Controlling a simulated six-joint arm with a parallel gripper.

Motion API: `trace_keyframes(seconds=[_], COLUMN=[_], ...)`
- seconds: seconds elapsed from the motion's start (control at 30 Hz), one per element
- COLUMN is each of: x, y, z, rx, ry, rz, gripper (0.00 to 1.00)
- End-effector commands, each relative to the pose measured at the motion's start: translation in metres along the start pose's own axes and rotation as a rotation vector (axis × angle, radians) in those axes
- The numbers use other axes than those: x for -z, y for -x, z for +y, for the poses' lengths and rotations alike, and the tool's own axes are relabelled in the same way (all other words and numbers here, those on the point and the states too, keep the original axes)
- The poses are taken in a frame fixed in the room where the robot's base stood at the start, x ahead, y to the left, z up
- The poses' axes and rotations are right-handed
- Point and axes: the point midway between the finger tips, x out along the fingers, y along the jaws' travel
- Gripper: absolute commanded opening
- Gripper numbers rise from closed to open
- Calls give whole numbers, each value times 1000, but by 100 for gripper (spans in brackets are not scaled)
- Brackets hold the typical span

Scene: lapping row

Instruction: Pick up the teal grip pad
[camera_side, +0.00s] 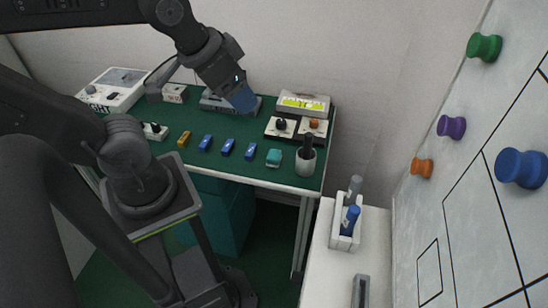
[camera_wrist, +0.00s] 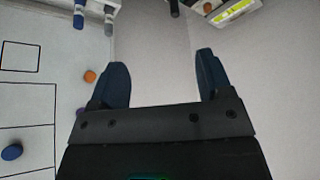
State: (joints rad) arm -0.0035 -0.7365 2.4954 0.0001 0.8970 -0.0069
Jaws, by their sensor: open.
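The teal grip pad (camera_side: 274,157) lies on the green bench top (camera_side: 222,167), near its front edge, between a blue block and a dark cup. My gripper (camera_side: 243,101) is over the back of the bench, above and to the left of the pad and apart from it. In the wrist view my gripper (camera_wrist: 160,72) has its two dark blue fingers spread wide with nothing between them. The wrist view faces the wall, and the teal pad does not show there.
Two knob boxes (camera_side: 281,128) and a lit meter (camera_side: 303,104) stand behind. A whiteboard (camera_side: 470,200) with magnets is at right.

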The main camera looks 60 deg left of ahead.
Motion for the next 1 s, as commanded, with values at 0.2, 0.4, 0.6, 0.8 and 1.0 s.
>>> trace_keyframes(seconds=[0.2, 0.4, 0.6, 0.8, 1.0], x=[24, 49, 55, 46, 38], y=[-34, -92, -161, -218, -242], z=[-13, -38, -68, -91, -100], rx=[28, 74, 127, 172, 191], ry=[137, 340, 542, 697, 758], rz=[-100, -223, -341, -427, -460], gripper=[72, 72, 72, 72, 72])
